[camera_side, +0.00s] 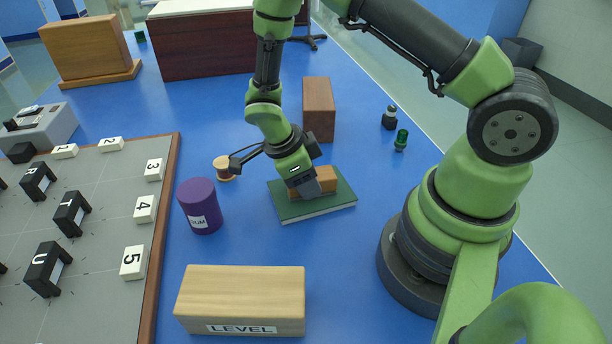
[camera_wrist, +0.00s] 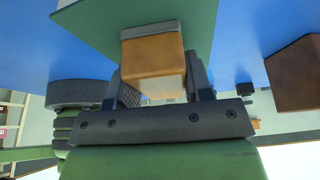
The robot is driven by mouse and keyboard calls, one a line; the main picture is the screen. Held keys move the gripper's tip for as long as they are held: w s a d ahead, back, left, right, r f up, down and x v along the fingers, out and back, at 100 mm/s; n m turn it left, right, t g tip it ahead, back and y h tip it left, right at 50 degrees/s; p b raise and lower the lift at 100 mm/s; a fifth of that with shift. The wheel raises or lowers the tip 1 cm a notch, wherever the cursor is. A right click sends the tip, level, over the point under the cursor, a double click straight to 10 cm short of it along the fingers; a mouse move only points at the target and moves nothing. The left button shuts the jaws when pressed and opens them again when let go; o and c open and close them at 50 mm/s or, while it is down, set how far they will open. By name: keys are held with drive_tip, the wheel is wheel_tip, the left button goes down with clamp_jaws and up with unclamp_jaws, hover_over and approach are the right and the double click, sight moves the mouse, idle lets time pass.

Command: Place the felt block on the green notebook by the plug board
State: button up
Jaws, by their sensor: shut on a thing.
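The felt block (camera_side: 327,179) is orange-brown; the wrist view shows the block (camera_wrist: 152,62) with a grey layer on its face toward the notebook. My gripper (camera_side: 306,189) is shut on it, one finger on each side, and hides its middle in the side view. The block is over the green notebook (camera_side: 318,208), at it or very close above; I cannot tell if they touch. The notebook (camera_wrist: 90,24) fills the top of the wrist view beyond the block. The grey plug board (camera_side: 108,195) with black plugs and numbered labels lies to the left.
A purple drum (camera_side: 199,207) and a wooden spool (camera_side: 224,167) stand left of the notebook. A brown block (camera_side: 319,108) stands behind it. A pale wooden LEVEL block (camera_side: 242,292) lies in front. Small dark and green pieces (camera_side: 401,140) are at the right. Blue bench is free between them.

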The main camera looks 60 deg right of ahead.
drive_tip(key=o, duration=1)
drive_tip(key=v, duration=1.2)
drive_tip(key=s+a+r+n+t+y, duration=0.1)
drive_tip(key=s+r+n+t, duration=0.4)
drive_tip(key=n, duration=0.6)
drive_tip(key=s+a+r+n+t+y, duration=0.1)
drive_tip(key=s+r+n+t+y, duration=0.3)
drive_tip(key=s+r+n, duration=0.5)
drive_tip(key=shift+r+n+t, duration=0.7)
drive_tip(key=shift+r+n, duration=0.8)
drive_tip(key=shift+r, duration=0.3)
